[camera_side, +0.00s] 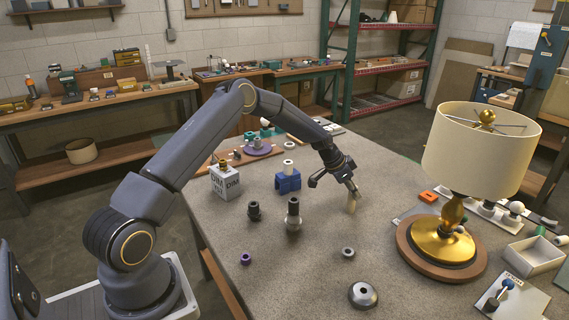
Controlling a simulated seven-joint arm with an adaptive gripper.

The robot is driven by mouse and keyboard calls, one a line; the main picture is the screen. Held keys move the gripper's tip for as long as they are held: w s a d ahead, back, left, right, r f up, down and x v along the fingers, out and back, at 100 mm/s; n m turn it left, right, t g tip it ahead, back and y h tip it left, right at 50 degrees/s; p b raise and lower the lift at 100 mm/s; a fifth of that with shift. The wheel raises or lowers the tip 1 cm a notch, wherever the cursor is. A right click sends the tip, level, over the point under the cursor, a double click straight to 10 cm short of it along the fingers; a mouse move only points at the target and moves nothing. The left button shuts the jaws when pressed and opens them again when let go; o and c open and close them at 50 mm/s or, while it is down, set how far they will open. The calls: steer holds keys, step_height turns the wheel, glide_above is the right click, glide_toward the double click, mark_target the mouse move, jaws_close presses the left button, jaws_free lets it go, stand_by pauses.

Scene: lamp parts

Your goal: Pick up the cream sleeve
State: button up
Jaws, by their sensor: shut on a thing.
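The cream sleeve (352,204) is a small pale upright piece right of the table's middle. My gripper (353,193) reaches down from the upper left and is shut on the sleeve's upper part. The sleeve's lower part shows below the fingers, close to the table top. I cannot tell whether its lower end touches the table. The fingers hide the sleeve's top.
A blue block (288,182) with a white cylinder stands left of my gripper. A grey stacked part (293,215) and a dark fitting (254,211) stand nearer. A lamp with a cream shade (478,150) stands at right.

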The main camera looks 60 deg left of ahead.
jaws_close()
steer(key=shift+r, duration=0.15)
